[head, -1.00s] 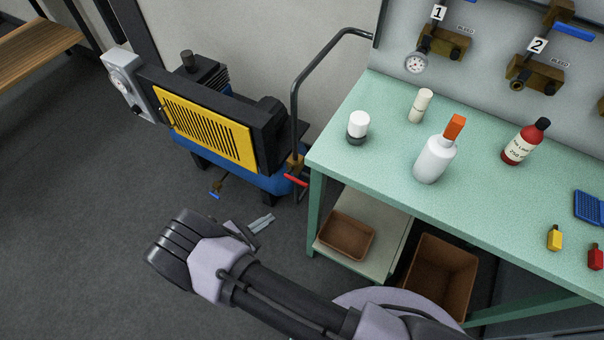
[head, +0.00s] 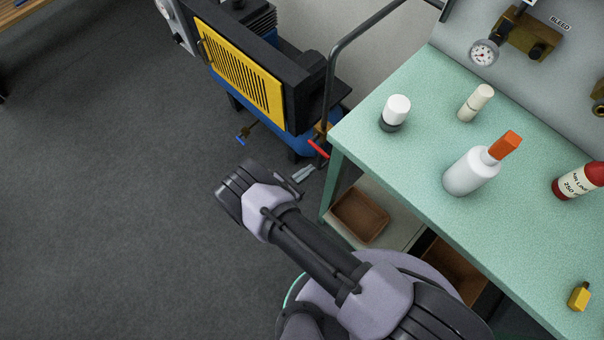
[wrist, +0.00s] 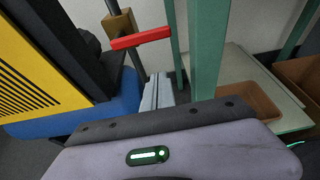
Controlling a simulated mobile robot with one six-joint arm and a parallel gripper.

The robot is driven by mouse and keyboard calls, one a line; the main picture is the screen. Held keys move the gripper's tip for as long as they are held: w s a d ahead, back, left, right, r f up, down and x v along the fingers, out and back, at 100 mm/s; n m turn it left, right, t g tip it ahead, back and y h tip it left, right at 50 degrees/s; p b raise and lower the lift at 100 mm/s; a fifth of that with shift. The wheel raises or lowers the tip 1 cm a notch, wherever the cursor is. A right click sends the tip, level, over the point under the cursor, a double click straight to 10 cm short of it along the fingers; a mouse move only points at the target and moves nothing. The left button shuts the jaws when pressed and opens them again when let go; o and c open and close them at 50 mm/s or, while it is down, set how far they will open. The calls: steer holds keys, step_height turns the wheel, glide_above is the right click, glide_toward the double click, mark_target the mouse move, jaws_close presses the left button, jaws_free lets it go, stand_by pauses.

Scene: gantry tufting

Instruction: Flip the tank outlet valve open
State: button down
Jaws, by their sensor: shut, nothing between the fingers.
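The tank outlet valve has a red lever (head: 317,148) and a brass body (head: 322,131) on the pipe by the blue tank (head: 294,144). In the wrist view the red lever (wrist: 140,38) lies crosswise to the dark pipe, below the brass body (wrist: 118,22). My gripper (head: 305,173) is shut and empty. In the head view it is just below the lever, apart from it in the picture. In the wrist view its silver fingers (wrist: 157,90) point toward the area under the lever. The exact gap in depth cannot be told.
A green bench (head: 420,150) with bottles stands right of the valve; its leg (wrist: 207,45) is close beside my fingers. A brown bin (head: 360,215) sits on the lower shelf. A blue-handled valve (head: 240,140) is under the tank. The floor at left is clear.

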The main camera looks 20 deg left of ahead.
steer(key=w, duration=0.1)
steer(key=w+d+r, duration=0.1)
steer(key=w+r, duration=0.1)
steer(key=w, duration=0.1)
steer(key=shift+d+r+b, duration=0.25)
steer(key=shift+d+b, duration=0.1)
steer(key=shift+d, duration=0.1)
